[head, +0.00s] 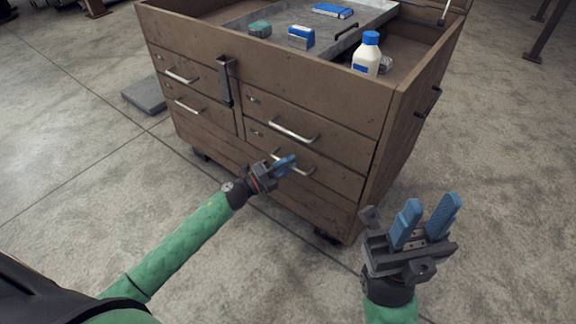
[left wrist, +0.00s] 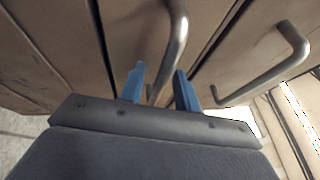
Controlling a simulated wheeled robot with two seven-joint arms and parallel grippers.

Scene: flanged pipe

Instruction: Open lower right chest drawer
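The wooden chest (head: 260,62) stands in front of me. Its lower right drawer (head: 335,182) looks shut and has a curved metal handle (head: 304,171). My left gripper (head: 287,164) is at this handle, its blue fingers partly covering it. In the left wrist view, the handle (left wrist: 178,40) reaches between the two fingers, which stand apart with a gap beside the bar. My right gripper (head: 425,218) is open and empty, right of the chest and away from it.
The upper right drawer handle (head: 294,130) is just above my left gripper. A white bottle (head: 367,55), small boxes and a grey tray (head: 347,52) are on the chest top. A grey slab (head: 145,95) lies on the floor at left.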

